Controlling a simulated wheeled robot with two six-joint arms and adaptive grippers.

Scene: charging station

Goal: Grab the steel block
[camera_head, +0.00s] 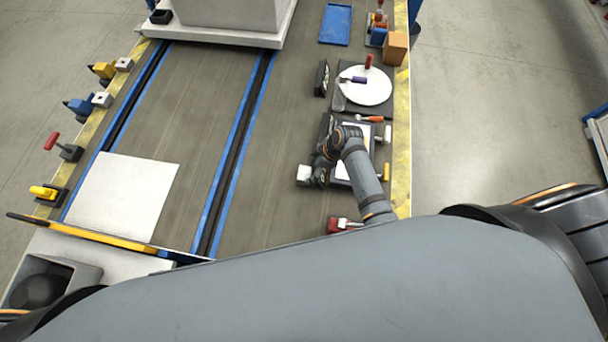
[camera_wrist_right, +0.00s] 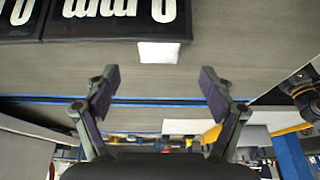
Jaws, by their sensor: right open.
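The steel block, small and pale, is at the left edge of the dark tool tray (camera_head: 327,128); in the head view I see the block (camera_head: 303,173) just left of my right gripper (camera_head: 318,172). In the right wrist view the block (camera_wrist_right: 159,52) lies beyond the fingertips, roughly centred between them. My right gripper (camera_wrist_right: 160,82) is open in that view, its two dark fingers apart with nothing between them. The gripper's own arm covers part of the tray in the head view. My left gripper is not in view.
A white round plate (camera_head: 367,86) with tools lies beyond the arm. A red object (camera_head: 342,224) sits close below it. A blue tray (camera_head: 336,24) and an orange box (camera_head: 395,48) stand farther off. The grey floor strip left of the gripper is clear.

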